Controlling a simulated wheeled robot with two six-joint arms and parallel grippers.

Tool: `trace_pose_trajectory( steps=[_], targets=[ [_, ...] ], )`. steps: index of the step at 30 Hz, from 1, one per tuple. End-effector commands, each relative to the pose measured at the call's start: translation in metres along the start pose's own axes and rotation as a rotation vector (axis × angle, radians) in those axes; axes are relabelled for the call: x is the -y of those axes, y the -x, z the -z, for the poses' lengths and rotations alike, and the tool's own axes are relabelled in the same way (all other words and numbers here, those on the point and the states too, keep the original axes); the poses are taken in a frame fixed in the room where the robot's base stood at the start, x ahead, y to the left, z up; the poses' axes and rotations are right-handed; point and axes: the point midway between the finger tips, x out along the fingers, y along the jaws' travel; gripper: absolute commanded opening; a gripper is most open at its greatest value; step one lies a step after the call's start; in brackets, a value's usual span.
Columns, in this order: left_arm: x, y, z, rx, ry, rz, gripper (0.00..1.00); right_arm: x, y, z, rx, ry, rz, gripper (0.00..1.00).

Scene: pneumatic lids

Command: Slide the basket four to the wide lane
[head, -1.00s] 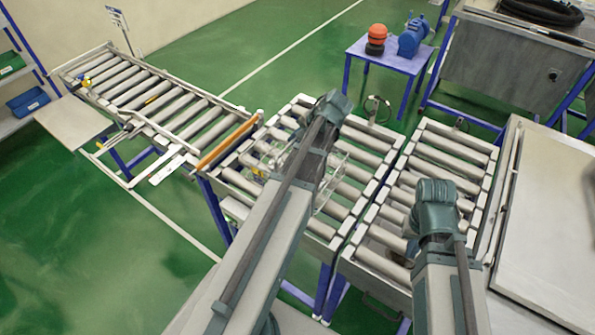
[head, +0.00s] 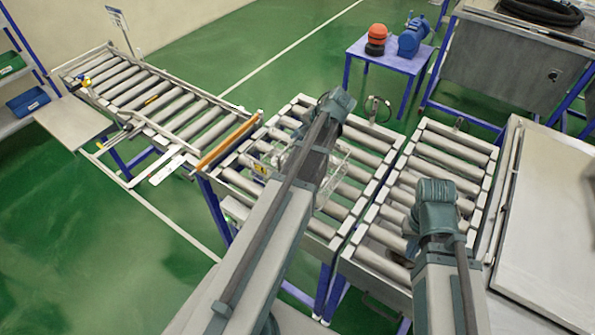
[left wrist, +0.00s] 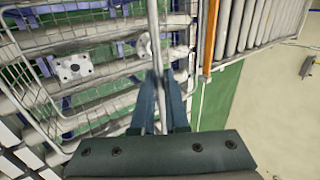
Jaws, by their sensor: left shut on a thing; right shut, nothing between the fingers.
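A wire basket (head: 335,168) sits on the rollers of the middle conveyor (head: 371,142). My left arm hides much of it in the head view, and no number on it is readable. The left wrist view shows its wire mesh (left wrist: 31,98) on the left. My left gripper (left wrist: 161,102) is shut on a thin light bar (left wrist: 153,35), seemingly the basket's edge; the join is hard to make out. My right gripper (head: 412,246) is shut and empty over the right conveyor (head: 447,140), mostly hidden under its wrist. I cannot tell which lane is the wide one.
A blue table (head: 388,58) with a red item and a blue item stands behind. A metal cabinet (head: 550,220) is at right.

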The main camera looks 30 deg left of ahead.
Motion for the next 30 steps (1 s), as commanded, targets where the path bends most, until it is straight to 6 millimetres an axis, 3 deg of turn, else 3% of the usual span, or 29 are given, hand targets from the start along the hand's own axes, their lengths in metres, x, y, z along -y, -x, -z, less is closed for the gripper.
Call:
trace_pose_trajectory(
  steps=[30],
  targets=[
    [-0.001,0.001,0.062,0.0,0.0,0.0,0.0,0.0,0.0,0.0,0.0,0.0,0.0,0.0]
  ],
)
